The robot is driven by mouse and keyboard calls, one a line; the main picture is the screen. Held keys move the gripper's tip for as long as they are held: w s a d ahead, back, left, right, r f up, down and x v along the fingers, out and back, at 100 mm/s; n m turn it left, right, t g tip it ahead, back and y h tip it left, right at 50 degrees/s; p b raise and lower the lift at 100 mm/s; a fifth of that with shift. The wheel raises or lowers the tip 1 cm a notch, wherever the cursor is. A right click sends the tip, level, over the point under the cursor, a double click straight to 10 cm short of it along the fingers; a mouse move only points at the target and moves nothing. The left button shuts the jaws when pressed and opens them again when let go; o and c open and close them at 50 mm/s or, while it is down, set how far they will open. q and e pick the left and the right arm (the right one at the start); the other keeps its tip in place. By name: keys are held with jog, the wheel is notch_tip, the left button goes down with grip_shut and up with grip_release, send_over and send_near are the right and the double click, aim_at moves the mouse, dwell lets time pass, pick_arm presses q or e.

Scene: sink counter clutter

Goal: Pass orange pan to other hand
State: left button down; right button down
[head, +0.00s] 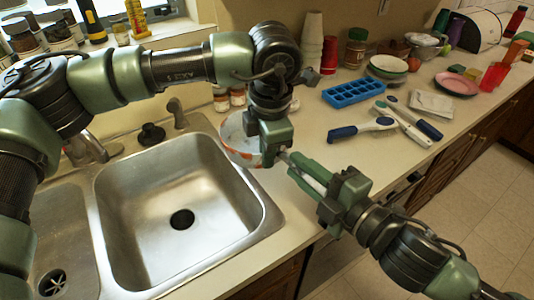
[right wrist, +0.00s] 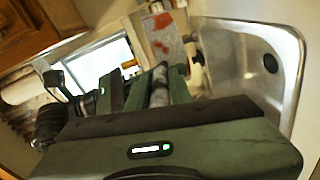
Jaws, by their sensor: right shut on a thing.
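The orange pan (head: 238,143) is pale with orange-red patches and is held over the right edge of the sink. My right gripper (head: 303,170) comes from the lower right and is shut on the pan's handle. In the right wrist view the handle runs between the fingers of this gripper (right wrist: 160,85), with the patched pan (right wrist: 166,40) beyond. My left gripper (head: 273,143) points down from above, right beside the pan where the handle joins it, and covers part of the pan. Whether its jaws are open or touch the handle is hidden.
The steel sink basin (head: 150,225) lies below and left of the pan. A blue ice tray (head: 352,92), brushes (head: 362,128), stacked bowls (head: 388,66) and a pink plate (head: 457,83) occupy the counter at right. Stacked cups (head: 312,40) stand behind.

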dwell(0.6)
jog(key=c, duration=1.2)
grip_release()
jog(key=shift+d, duration=0.1)
